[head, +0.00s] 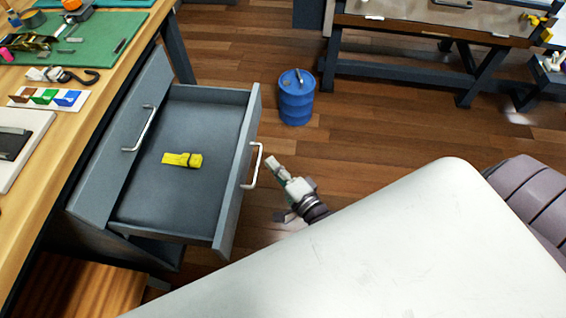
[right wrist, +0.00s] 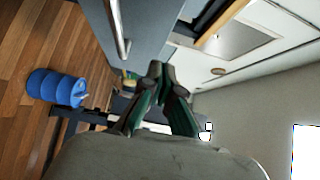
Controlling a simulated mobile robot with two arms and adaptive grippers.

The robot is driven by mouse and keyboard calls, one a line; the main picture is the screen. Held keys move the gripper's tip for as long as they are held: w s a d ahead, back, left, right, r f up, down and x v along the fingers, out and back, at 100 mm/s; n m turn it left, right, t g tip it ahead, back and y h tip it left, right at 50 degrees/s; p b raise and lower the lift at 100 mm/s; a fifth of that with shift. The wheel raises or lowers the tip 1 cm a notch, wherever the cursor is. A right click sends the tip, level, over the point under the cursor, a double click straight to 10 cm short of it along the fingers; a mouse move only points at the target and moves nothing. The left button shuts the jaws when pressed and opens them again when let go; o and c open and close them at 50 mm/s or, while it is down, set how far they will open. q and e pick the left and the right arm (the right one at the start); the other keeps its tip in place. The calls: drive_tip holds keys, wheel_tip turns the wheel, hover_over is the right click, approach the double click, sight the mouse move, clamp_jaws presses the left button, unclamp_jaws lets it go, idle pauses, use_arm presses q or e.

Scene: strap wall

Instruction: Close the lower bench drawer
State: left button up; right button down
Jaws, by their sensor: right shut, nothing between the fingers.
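The lower bench drawer (head: 190,201) is pulled well out from the bench, below a shut grey drawer front with its own handle (head: 139,129). A yellow flashlight (head: 182,160) lies inside it. The open drawer's front carries a silver bar handle (head: 254,166). My right gripper (head: 273,163) is shut and empty, just right of this handle, with a small gap seen from above. In the right wrist view the shut fingers (right wrist: 162,70) are beside a grey panel with a silver handle (right wrist: 118,30). My left gripper is not in view.
The wooden bench top (head: 103,77) with tools and a green mat (head: 108,37) runs along the left. A blue barrel (head: 296,97) stands on the floor beyond the drawer. Another workbench (head: 440,42) is at the back right. Floor between drawer and barrel is clear.

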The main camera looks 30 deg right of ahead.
sight(244, 148)
drive_tip(key=w+a, duration=0.1)
drive_tip(key=w, duration=0.1)
drive_tip(key=w+a, duration=0.2)
drive_tip(key=shift+w, duration=0.2)
drive_tip(key=shift+w+a, duration=0.25)
drive_tip(key=shift+a, duration=0.15)
